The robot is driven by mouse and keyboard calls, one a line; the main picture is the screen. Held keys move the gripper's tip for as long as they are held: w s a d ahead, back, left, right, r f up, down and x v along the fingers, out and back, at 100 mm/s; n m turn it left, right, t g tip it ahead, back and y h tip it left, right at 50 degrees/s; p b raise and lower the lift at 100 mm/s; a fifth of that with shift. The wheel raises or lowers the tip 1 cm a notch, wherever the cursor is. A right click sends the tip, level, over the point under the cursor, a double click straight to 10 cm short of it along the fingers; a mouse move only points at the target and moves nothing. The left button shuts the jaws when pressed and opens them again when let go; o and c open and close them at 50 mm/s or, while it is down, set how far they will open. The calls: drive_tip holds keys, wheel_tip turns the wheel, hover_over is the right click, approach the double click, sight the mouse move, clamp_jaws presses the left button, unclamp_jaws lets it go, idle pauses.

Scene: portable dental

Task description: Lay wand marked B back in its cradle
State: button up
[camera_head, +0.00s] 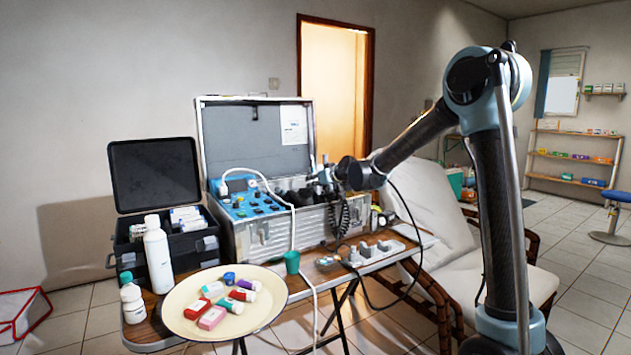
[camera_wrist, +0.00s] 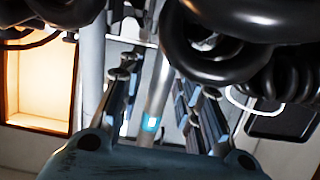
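My gripper (camera_head: 325,176) is over the right part of the open metal case (camera_head: 262,238), seen small and dark in the head view. In the wrist view its two fingers (camera_wrist: 157,88) stand apart. A slim grey metal wand (camera_wrist: 157,92) with a bright blue band shows between the fingers, with visible gaps beside it. I cannot tell its depth, and no letter B is readable. Thick black coiled hoses (camera_wrist: 225,35) fill the upper right of the wrist view. Coiled black hose (camera_head: 343,217) also hangs at the case front. I cannot make out the cradle clearly.
A cream plate (camera_head: 265,318) with several small coloured items sits on the folding table. A green cup (camera_head: 292,262), a white bottle (camera_head: 158,258) and an open black box (camera_head: 190,258) stand nearby. Small grey-white fittings (camera_head: 383,246) line the right edge. A reclining chair (camera_head: 440,205) is behind.

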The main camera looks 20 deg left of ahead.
sight(312, 162)
clamp_jaws()
drive_tip(key=shift+r, duration=0.1)
drive_tip(key=shift+w+a+r, duration=0.3)
drive_tip(key=shift+a+r, duration=0.05)
drive_tip(key=shift+r, duration=0.8)
drive_tip(key=shift+w+a+r, duration=0.3)
drive_tip(key=shift+r, duration=0.85)
drive_tip(key=shift+w+a+r, duration=0.3)
drive_tip(key=shift+a+r, duration=0.05)
drive_tip(key=shift+r, duration=0.8)
